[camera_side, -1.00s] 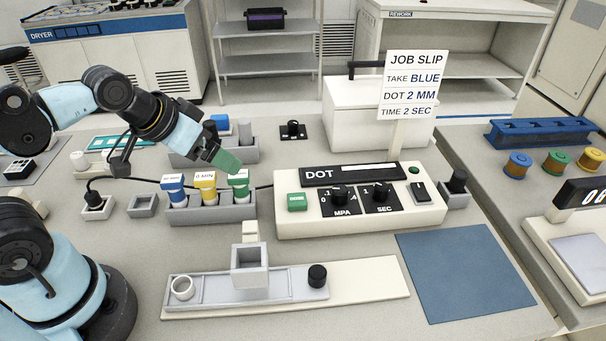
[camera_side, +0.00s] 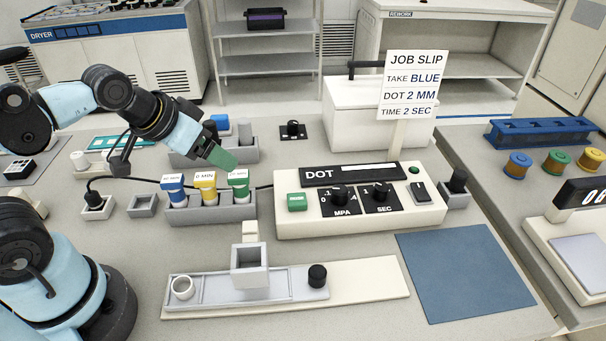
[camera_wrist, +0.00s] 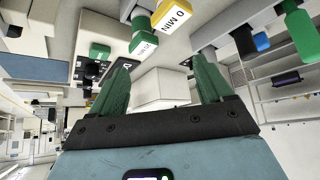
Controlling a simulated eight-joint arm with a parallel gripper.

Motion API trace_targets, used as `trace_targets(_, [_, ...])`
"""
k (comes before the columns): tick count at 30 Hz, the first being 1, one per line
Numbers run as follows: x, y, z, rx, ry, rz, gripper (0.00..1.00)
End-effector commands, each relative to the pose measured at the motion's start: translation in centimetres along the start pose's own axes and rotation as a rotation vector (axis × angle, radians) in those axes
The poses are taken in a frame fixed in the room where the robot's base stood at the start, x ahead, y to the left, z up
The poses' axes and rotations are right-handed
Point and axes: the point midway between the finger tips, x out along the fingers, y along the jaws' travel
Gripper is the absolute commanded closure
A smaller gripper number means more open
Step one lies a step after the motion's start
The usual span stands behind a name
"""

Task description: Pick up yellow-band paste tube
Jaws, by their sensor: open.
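The yellow-band paste tube (camera_side: 205,188) stands upright in the middle of a grey rack (camera_side: 212,214), its label reading 0 MIN. A blue-band tube (camera_side: 173,187) stands to its left and a green-band tube (camera_side: 238,186) to its right. My gripper (camera_side: 222,158) is above and behind the rack, near the green-band tube, tilted and holding nothing. In the wrist view its green fingers (camera_wrist: 162,64) are spread with a gap between them. The yellow-band tube (camera_wrist: 172,14) shows there at the top edge, beyond the fingertips, with the green-band tube (camera_wrist: 143,40) beside it.
A second grey rack (camera_side: 245,154) with a blue item stands behind. The DOT controller (camera_side: 360,205) is close on the right. A job slip (camera_side: 413,84) reads TAKE BLUE. A fixture (camera_side: 250,265) with a slide lies in front, and a blue mat (camera_side: 465,270) at right.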

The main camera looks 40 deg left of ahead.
Motion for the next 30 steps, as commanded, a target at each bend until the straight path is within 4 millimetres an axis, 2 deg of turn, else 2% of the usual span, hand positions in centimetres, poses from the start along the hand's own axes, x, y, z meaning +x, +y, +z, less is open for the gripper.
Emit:
trace_targets(1, [0.0,0.0,0.0,0.000,0.000,0.000,0.29])
trace_targets(3, [0.0,0.0,0.0,0.000,0.000,0.000,0.38])
trace_targets(14, [-0.1,-0.4,0.1,0.023,-0.019,-0.001,0.38])
trace_targets(20, [-0.7,-2.3,0.8,0.193,-0.138,0.045,0.38])
trace_targets(25, [-1.9,-3.8,1.5,0.401,-0.225,0.169,0.38])
trace_targets(30, [-3.1,-4.7,1.7,0.575,-0.236,0.299,0.38])
